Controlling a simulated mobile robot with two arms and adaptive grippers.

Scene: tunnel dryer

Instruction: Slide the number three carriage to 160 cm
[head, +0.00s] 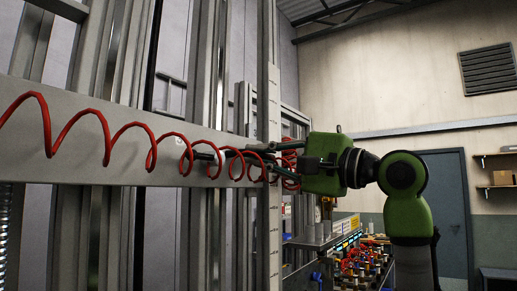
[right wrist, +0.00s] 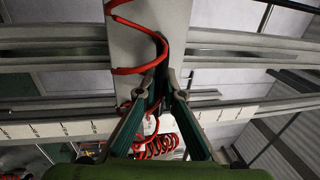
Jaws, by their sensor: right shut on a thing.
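A wide grey crossbeam (head: 80,150) runs across the upright rails in the head view, and it also shows in the right wrist view (right wrist: 185,22). It appears to be the carriage; I cannot read a number on it. My right gripper (head: 228,153) reaches in from the right at the beam's front. Its fingers are closed together on a dark handle (head: 203,156) on the beam. My left gripper is out of view.
A red coiled hose (head: 62,143) loops along the beam and passes close around my right fingers. A bench (head: 318,241) with several coloured fittings stands below at right. Farther back are a grey door (head: 453,205) and a wall shelf (head: 493,187).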

